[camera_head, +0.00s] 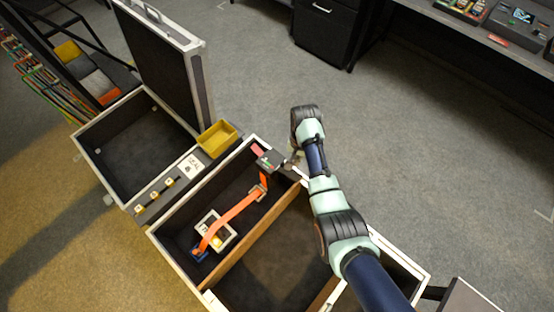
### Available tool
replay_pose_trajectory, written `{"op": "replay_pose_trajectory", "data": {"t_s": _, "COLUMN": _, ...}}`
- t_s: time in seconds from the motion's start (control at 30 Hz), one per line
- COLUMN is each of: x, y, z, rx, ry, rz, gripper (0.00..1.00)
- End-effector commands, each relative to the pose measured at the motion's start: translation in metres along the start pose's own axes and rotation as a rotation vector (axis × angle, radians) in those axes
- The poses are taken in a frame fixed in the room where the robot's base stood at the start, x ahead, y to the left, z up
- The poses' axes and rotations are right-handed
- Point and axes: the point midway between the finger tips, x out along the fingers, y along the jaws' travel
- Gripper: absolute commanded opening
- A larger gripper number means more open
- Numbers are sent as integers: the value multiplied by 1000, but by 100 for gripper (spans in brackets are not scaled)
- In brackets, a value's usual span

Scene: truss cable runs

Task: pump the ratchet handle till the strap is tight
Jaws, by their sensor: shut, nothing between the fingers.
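An orange strap (237,209) runs diagonally inside the open case compartment. Its lower end is at a small blue piece (199,254), and it passes over a white-framed box (226,239). A small metal piece that looks like the ratchet (263,189) sits at the strap's upper end; its handle position is too small to tell. My gripper (291,163) is shut and empty at the compartment's upper right corner, up and to the right of the ratchet, apart from it. My wrist partly hides the gripper.
A dark block with red and green marks (268,159) sits on the case rim beside my gripper. A yellow tray (217,138) stands on the middle ledge. A wooden divider (248,252) bounds the strap's compartment. The raised lid (165,60) stands at the back left.

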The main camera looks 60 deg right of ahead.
Motion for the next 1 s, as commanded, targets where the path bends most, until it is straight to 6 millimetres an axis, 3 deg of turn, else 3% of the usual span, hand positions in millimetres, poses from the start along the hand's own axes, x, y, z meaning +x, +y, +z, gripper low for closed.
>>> {"op": "replay_pose_trajectory", "data": {"t_s": 0.47, "x": 7, "y": 4, "z": -1, "rx": 12, "ry": -11, "rz": 6, "gripper": 0}}
{"op": "replay_pose_trajectory", "data": {"t_s": 1.0, "x": 71, "y": 4, "z": 0, "rx": 11, "ry": -11, "rz": 6, "gripper": 0}}
